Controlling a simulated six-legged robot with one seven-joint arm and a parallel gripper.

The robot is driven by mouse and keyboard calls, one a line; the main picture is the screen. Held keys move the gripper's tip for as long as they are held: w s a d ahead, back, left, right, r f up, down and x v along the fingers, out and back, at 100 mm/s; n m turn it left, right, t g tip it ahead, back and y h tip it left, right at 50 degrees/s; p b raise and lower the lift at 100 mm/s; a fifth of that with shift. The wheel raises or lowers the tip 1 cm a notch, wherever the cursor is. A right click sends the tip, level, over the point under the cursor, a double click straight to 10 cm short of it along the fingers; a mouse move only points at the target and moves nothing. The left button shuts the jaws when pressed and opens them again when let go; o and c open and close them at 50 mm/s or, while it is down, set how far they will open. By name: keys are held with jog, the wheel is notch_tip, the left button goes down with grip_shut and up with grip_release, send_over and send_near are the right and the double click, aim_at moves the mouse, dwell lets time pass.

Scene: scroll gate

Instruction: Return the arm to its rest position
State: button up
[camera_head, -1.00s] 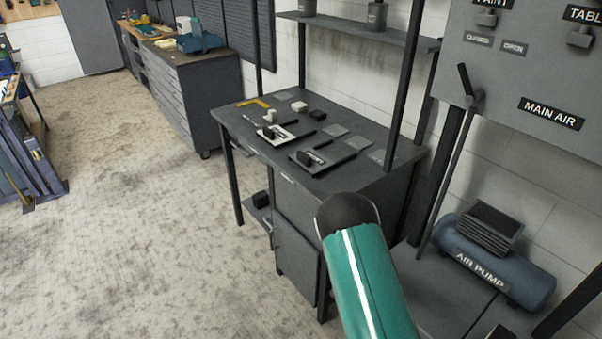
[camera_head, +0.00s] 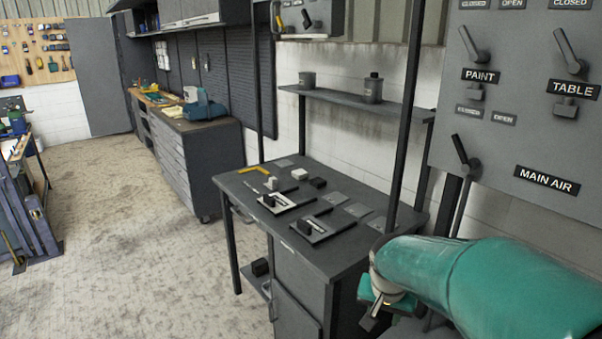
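My arm, with a green sleeve, reaches in from the lower right in the head view. Its end, with my gripper (camera_head: 378,303), is beside the right front of the dark workbench (camera_head: 340,258). The gripper is small and partly hidden by the arm, so I cannot see whether its fingers are open or shut. I see nothing held in it. The valve panel (camera_head: 520,125) with labels PAINT, TABLE and MAIN AIR is above the arm at the right.
A drawer cabinet (camera_head: 205,160) stands farther back.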

jog(key=s+a+r+n+t, duration=0.1)
jog(key=s+r+n, duration=0.1)
jog(key=s+r, duration=0.3)
jog(key=s+a+r+n+t+y, duration=0.1)
jog(key=s+r, duration=0.4)
jog(key=s, duration=0.7)
jog(key=shift+s+r+n+t, duration=0.3)
jog(key=shift+s+n+t, duration=0.1)
jog(key=shift+n, duration=0.4)
